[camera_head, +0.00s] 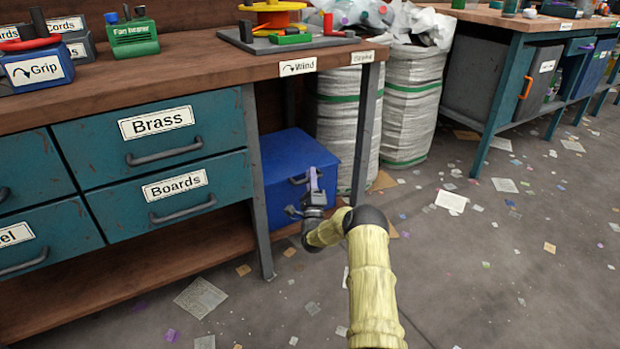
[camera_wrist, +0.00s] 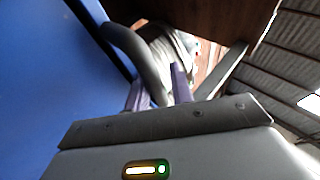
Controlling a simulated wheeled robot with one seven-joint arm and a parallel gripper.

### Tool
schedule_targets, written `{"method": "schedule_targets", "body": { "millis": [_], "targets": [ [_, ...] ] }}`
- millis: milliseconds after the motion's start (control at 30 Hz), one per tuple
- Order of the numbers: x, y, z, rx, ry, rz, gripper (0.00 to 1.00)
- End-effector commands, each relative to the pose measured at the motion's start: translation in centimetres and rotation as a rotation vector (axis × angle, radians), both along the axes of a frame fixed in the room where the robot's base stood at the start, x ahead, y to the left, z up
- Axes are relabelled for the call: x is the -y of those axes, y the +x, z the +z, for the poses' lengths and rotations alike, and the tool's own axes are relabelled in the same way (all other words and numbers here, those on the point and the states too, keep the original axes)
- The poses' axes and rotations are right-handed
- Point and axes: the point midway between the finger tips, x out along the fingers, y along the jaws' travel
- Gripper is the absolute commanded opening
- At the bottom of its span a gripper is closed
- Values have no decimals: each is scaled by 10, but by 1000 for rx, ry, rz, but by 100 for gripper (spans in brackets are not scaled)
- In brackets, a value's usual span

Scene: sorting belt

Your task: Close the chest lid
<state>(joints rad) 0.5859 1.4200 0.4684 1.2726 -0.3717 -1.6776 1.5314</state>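The blue chest (camera_head: 283,155) stands on the floor under the right end of the workbench. Its lid looks down or nearly down in the head view, and a dark line runs along the blue front (camera_wrist: 40,80) in the wrist view. A grey bar handle (camera_wrist: 130,50) stands out from that front. My gripper (camera_head: 314,178) is at the handle, its purple fingers pointing up. In the wrist view the fingers (camera_wrist: 160,90) are apart, with the handle's end seeming to lie between them. Whether they press on it cannot be seen.
A bench leg (camera_head: 256,190) stands just left of the chest, and another (camera_head: 366,130) is to its right. White sacks (camera_head: 410,105) stand behind it. The bench top (camera_head: 180,65) is above. The floor to the right is open, with scattered scraps.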

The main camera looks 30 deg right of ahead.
Motion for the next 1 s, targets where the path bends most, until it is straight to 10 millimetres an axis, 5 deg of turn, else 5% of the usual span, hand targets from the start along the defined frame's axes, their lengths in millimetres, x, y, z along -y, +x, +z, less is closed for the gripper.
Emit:
{"method": "schedule_targets", "body": {
  "millis": [367, 1000],
  "targets": [
    [-6, -6, -4, -3, 0, 6, 23],
    [-37, -92, -76, -5, 3, 0, 23]
  ]
}}
